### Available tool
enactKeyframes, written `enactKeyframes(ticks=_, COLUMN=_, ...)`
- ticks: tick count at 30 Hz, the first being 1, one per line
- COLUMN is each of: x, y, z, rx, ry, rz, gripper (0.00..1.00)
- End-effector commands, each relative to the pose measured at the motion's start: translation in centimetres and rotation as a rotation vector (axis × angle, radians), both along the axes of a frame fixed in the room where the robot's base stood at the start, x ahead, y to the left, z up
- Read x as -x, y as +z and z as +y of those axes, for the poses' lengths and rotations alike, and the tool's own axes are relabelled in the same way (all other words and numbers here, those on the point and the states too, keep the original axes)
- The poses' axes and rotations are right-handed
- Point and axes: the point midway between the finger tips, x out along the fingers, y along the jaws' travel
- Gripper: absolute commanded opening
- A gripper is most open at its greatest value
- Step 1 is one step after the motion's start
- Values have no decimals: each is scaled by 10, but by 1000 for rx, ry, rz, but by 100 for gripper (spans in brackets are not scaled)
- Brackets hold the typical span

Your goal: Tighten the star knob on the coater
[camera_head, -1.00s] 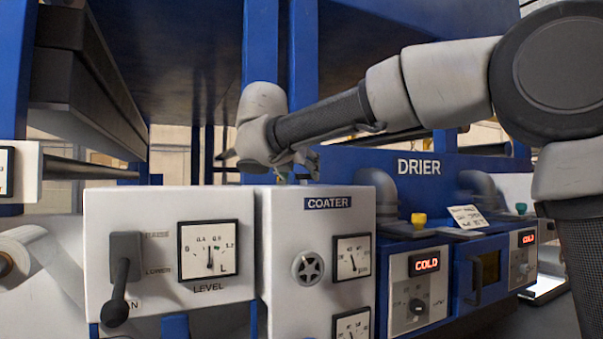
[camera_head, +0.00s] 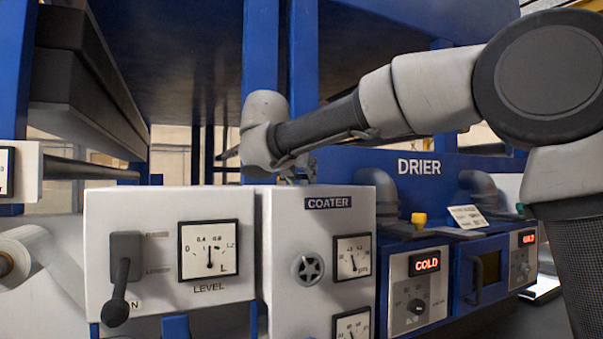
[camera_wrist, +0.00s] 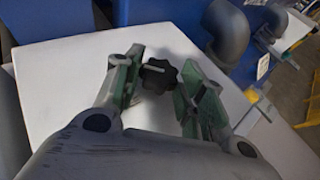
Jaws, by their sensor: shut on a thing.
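In the wrist view the black, lobed star knob (camera_wrist: 158,75) stands on the pale top face of the coater (camera_wrist: 70,75). My gripper (camera_wrist: 160,82) has its two green-padded fingers on either side of the knob and is shut on it. In the head view the coater (camera_head: 285,225) is the white cabinet labelled COATER. My gripper (camera_head: 298,170) is at its top edge, seen small, with the fingertips partly hidden. The star knob cannot be made out in the head view.
The blue drier (camera_head: 440,170), with COLD displays and grey pipes, is to the right. Blue uprights (camera_head: 260,60) rise behind my wrist.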

Motion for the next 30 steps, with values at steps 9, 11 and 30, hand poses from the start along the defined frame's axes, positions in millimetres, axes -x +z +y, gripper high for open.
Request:
enactKeyframes(ticks=9, x=-2, y=-1, z=5, rx=0, ry=-159, rz=1, gripper=16)
enactKeyframes(ticks=11, x=-3, y=-1, z=7, rx=1, ry=-206, rz=2, gripper=16)
enactKeyframes(ticks=30, x=-11, y=-2, z=13, rx=-1, ry=-683, rz=1, gripper=16)
